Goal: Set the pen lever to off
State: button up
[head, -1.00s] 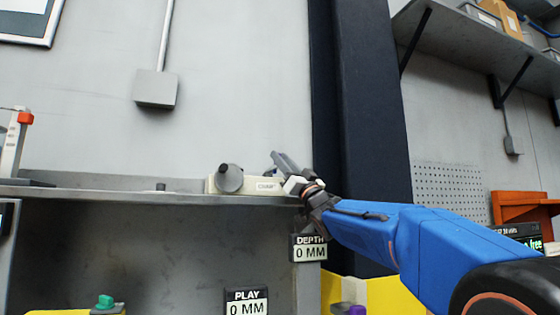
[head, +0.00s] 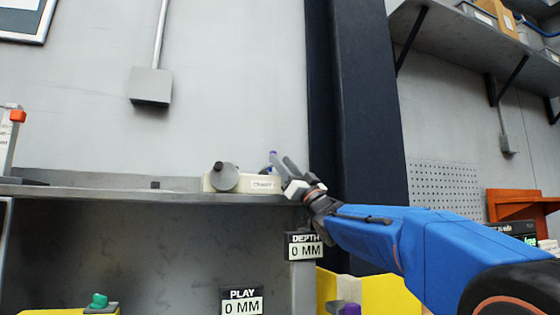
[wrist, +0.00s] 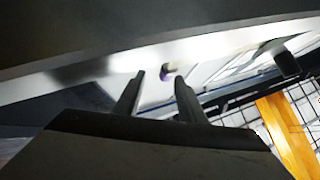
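My gripper (head: 283,164) is at the right end of the grey shelf, pointing up and left. In the wrist view its two dark fingers (wrist: 160,90) stand apart with a gap between them. A small purple-tipped piece (head: 272,154) shows just left of the fingertips. A purple knob also shows beyond the gap in the wrist view (wrist: 168,72); contact cannot be told. A cream box (head: 256,183) with a grey round knob (head: 224,177) and a small label sits on the shelf left of my gripper. No label reading "pen" is legible, so I cannot tell which part is the pen lever.
The grey shelf (head: 100,193) runs left, with a small dark peg (head: 155,185) on it. The DEPTH display (head: 305,246) and PLAY display (head: 242,300) read 0 MM. A dark column (head: 355,110) stands behind my arm. The wall above is mostly clear.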

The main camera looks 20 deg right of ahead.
jog(key=s+d, duration=0.5)
jog(key=s, duration=0.6)
jog(key=shift+s+f, duration=0.2)
jog(key=shift+f, duration=0.1)
jog(key=shift+s+d, duration=0.1)
